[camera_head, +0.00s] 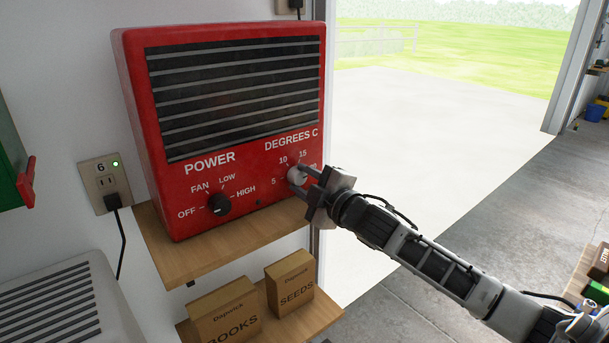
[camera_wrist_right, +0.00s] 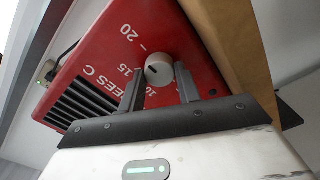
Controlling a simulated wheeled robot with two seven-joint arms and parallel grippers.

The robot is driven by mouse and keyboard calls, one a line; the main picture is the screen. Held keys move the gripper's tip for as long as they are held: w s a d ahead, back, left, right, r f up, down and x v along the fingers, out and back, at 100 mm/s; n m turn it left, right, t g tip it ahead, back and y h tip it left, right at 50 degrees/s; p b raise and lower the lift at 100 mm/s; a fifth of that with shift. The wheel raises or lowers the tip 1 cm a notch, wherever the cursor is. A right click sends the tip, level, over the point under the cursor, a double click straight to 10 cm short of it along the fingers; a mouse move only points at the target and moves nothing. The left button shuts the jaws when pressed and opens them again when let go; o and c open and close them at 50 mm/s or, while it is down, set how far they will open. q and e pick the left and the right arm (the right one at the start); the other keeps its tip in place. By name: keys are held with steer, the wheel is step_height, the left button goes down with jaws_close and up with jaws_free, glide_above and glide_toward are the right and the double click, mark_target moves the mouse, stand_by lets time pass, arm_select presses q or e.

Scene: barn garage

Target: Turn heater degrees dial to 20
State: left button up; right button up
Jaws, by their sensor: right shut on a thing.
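The red heater (camera_head: 145,130) stands on a wooden shelf with its front facing me. Its light grey degrees dial (camera_head: 296,175) is at the lower right of the front, with 5, 10 and 15 printed around it. The dial also shows in the right wrist view (camera_wrist_right: 158,70), where the 20 mark is readable. My right gripper (camera_head: 305,180) is shut on the dial, one finger on each side. My left gripper is not in view.
The black power dial (camera_head: 219,204) is left of the degrees dial. A wall outlet (camera_head: 104,180) with a plugged cord is left of the heater. Boxes marked BOOKS (camera_head: 225,315) and SEEDS (camera_head: 290,283) are on the lower shelf. Open floor lies to the right.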

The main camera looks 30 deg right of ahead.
steer(key=shift+m, duration=0.5)
steer(key=o, duration=1)
steer(key=s, duration=0.5)
steer(key=s+d, duration=0.1)
steer(key=s, duration=0.4)
steer(key=s+b, duration=0.1)
steer(key=s, duration=0.5)
steer(key=shift+d, duration=0.15)
steer(key=shift+w, duration=0.1)
